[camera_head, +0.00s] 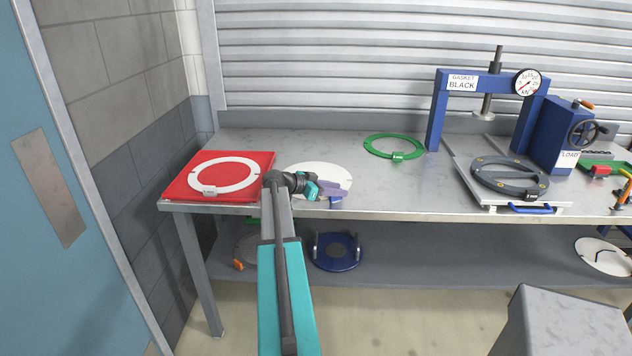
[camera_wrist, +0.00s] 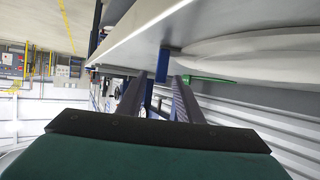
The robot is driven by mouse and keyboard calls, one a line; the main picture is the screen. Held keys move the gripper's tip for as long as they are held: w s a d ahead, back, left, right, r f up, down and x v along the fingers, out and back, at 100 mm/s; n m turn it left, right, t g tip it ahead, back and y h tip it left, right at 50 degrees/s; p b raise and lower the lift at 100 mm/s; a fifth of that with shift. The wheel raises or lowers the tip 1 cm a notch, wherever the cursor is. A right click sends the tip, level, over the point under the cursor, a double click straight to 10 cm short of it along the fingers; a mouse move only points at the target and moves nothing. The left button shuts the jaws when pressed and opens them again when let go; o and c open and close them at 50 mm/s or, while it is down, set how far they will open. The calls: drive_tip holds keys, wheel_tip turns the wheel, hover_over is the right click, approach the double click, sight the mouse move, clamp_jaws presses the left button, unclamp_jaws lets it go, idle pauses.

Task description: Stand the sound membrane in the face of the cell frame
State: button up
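A white disc (camera_head: 318,176), which looks like a membrane, lies flat near the front edge of the bench. It also shows in the wrist view (camera_wrist: 255,55). Its small blue tab (camera_wrist: 163,66) sticks out at the bench edge. My gripper (camera_head: 337,190) is low over the disc's front right part in the head view. In the wrist view its two fingers (camera_wrist: 160,80) are apart, with the tab at or just beyond the gap between their tips. I see no clear grip on it. Which piece is the cell frame I cannot tell for sure; a dark grey ring (camera_head: 487,168) lies under the press.
A white ring lies on a red mat (camera_head: 258,160) at left. A green ring (camera_head: 379,147) lies behind. The blue press (camera_head: 437,120) stands at right. The lower shelf (camera_head: 450,250) holds a blue round piece (camera_head: 335,263) and another white disc (camera_head: 600,262). Bench between disc and press is clear.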

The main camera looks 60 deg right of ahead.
sight(346, 198)
drive_tip(key=shift+p+x, duration=1.35)
drive_tip(key=shift+x, duration=0.9)
drive_tip(key=shift+s+d+f, duration=0.2)
drive_tip(key=shift+s+f, duration=0.05)
drive_tip(key=shift+f, duration=0.1)
clamp_jaws()
